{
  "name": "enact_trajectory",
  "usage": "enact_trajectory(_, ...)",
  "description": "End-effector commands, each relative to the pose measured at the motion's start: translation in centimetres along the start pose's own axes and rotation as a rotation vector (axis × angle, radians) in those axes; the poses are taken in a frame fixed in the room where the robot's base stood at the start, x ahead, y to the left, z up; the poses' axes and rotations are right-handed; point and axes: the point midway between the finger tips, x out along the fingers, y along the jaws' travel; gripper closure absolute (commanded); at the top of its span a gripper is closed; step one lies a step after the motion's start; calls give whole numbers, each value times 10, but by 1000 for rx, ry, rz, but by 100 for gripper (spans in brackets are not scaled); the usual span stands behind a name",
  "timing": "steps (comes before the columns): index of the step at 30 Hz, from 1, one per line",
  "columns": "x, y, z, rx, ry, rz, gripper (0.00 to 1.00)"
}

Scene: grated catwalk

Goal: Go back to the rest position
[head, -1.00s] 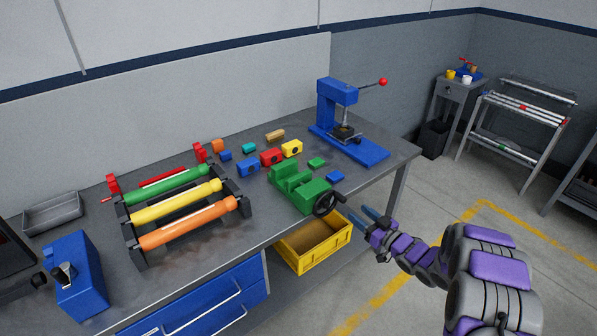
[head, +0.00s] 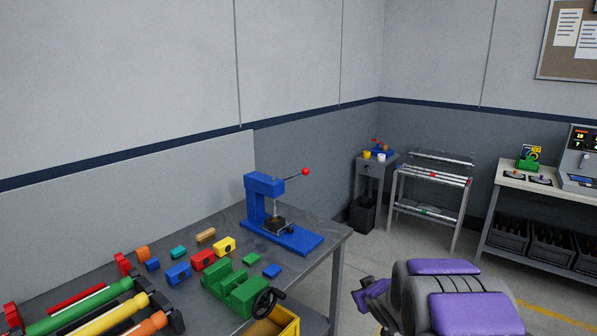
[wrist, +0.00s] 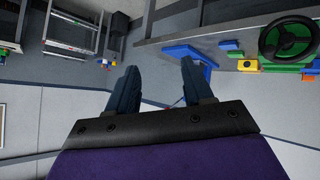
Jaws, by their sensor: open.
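My gripper (wrist: 157,82) is open and empty in the wrist view, its two dark blue fingers well apart. In the head view my purple and grey arm is at the lower right, in front of the workbench's right end. The gripper's fingers are not visible there. The wrist view looks tilted or inverted, with the workbench edge (wrist: 215,32) along the top right. No object is between the fingers or touching them.
The grey workbench (head: 325,240) holds a blue press (head: 290,237), a green vise (head: 235,287), colored rollers (head: 95,314) and several small blocks. A yellow bin (head: 284,321) sits below its edge. A rack (head: 430,205) and side bench (head: 530,184) stand behind; floor between is clear.

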Motion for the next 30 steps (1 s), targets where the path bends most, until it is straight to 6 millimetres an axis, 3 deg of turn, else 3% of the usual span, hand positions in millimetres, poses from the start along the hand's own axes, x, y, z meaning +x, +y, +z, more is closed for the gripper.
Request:
enact_trajectory(6,-82,12,36,83,-229,91,49)
enact_trajectory(11,-146,1,72,157,-403,110,49)
enact_trajectory(17,-231,-32,120,249,-618,79,49)
enact_trajectory(24,-334,-94,176,333,-863,-36,49)
enact_trajectory(30,-396,-137,208,362,-1004,-138,49)
